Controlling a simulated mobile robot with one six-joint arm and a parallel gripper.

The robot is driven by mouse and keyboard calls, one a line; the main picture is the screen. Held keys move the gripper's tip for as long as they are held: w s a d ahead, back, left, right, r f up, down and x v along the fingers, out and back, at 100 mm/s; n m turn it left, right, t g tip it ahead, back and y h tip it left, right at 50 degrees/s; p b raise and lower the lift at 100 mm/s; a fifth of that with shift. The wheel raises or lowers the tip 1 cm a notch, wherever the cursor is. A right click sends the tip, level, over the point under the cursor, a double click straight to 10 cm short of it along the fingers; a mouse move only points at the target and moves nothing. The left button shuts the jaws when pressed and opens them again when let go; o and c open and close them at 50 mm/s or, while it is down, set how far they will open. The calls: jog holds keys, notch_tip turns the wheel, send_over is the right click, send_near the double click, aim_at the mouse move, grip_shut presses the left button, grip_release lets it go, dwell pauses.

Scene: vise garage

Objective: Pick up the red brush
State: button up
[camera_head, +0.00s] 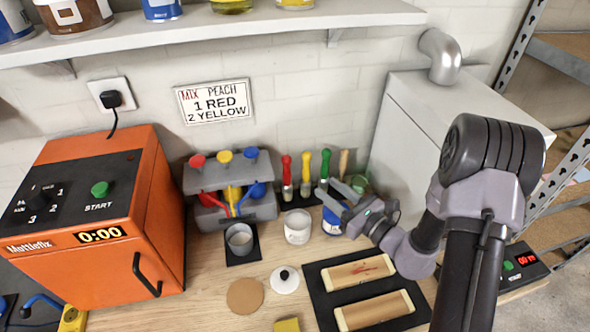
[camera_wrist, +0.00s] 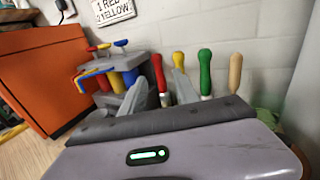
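The red brush (camera_head: 287,177) stands upright, handle up, at the left end of a row of brushes against the back wall. In the wrist view its red handle (camera_wrist: 158,72) shows between my two fingertips, beyond them. My gripper (camera_head: 327,188) is in front of the row and to the right of the red brush, apart from it. In the wrist view my gripper (camera_wrist: 160,85) is open, with nothing held. The lower part of the red brush is partly hidden there by the fingers.
Yellow (camera_head: 306,170), green (camera_head: 325,165) and wooden (camera_head: 343,163) brushes stand to the right. A paint dispenser (camera_head: 262,209) is close on the left. A white pot (camera_head: 297,228) and a blue can (camera_head: 331,222) stand in front. A grey cabinet (camera_head: 405,135) is at right.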

aim_at(290, 162)
jog(key=x, duration=0.5)
jog(key=b+x, duration=0.1)
jog(key=x, duration=0.5)
jog(key=a+x, duration=0.1)
jog(key=x, duration=0.5)
jog(key=shift+s+f+b, duration=0.1)
jog(key=shift+s+b, duration=0.2)
jog(key=shift+b, duration=0.05)
grip_shut()
